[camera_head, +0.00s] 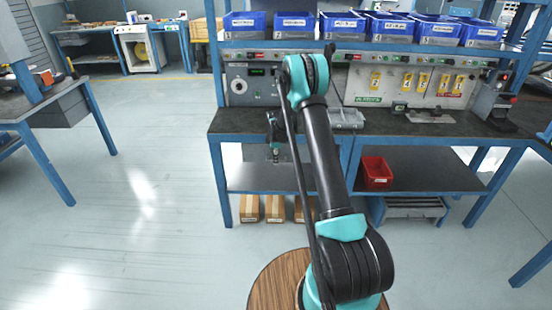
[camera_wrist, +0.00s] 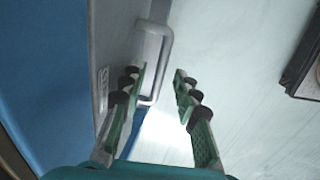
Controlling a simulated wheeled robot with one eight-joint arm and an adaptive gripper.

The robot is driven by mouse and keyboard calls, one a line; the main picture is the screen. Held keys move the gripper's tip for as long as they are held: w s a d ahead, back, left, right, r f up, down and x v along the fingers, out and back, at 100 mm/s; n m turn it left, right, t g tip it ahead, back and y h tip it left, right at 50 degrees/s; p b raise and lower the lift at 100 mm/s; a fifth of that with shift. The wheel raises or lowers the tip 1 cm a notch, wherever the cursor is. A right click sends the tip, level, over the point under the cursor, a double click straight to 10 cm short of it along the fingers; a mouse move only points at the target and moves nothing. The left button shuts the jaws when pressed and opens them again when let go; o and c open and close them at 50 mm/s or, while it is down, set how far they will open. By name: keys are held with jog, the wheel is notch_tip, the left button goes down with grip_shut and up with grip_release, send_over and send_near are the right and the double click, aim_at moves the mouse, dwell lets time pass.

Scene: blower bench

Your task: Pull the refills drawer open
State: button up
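In the wrist view a grey drawer-like front (camera_wrist: 118,40) carries a pale bar handle (camera_wrist: 167,45) and a small label too blurred to read. I cannot tell whether this is the refills drawer. My gripper (camera_wrist: 159,77) is open, its two green fingers apart. The lower part of the handle appears between or just beyond the fingertips; I cannot tell the depth or see any contact. In the head view my own arm covers part of the bench, and I cannot make out the gripper clearly.
A blue-framed workbench (camera_head: 420,125) stands ahead with several blue bins (camera_head: 293,26) above it. A red bin (camera_head: 376,172) sits on its lower shelf. Cardboard boxes (camera_head: 249,208) stand on the floor below. Another table (camera_head: 35,105) is at left. The floor between is clear.

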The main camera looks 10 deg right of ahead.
grip_shut()
dwell(0.3)
